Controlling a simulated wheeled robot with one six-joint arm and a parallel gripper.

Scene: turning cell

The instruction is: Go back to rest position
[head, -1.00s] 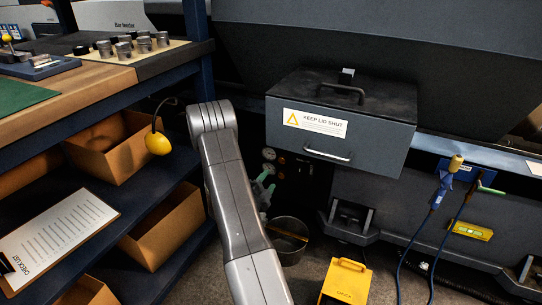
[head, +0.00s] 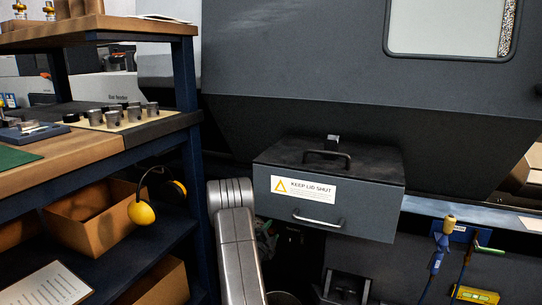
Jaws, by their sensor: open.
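My arm (head: 237,255) rises from the bottom of the head view, left of the grey lidded box. Its top bend shows, but my gripper is not visible in this view. The grey box (head: 372,212) carries a "KEEP LID SHUT" label and its lid is down. My arm stands beside the box's left side in the picture; whether they touch cannot be told.
A bench (head: 90,168) with metal parts on a tray stands at the left. A large dark machine (head: 300,60) fills the back. Blue-handled hoses (head: 438,250) hang at the right.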

